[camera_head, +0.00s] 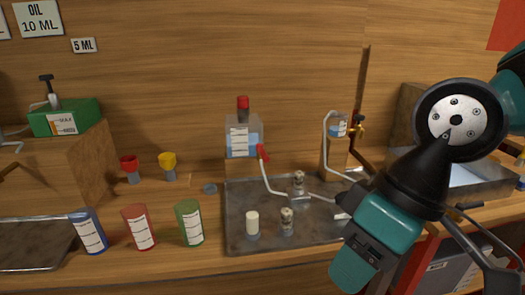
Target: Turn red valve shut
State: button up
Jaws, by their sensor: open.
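A small red valve handle (262,152) stands at the lower right of a clear tank (239,148) of blue liquid with a red cap. A pale tube (268,182) runs down from the valve toward the metal tray. The handle looks tilted, but whether the valve is open or shut is too small to tell. My arm (385,222) reaches in from the right, in front of the tray's right end and well to the right of the valve, apart from it.
A second tank (338,127) with a bent tube stands right.

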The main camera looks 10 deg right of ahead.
aim_at(259, 147)
jog(key=u, duration=0.4)
jog(key=i, duration=1)
jog(key=z, duration=0.4)
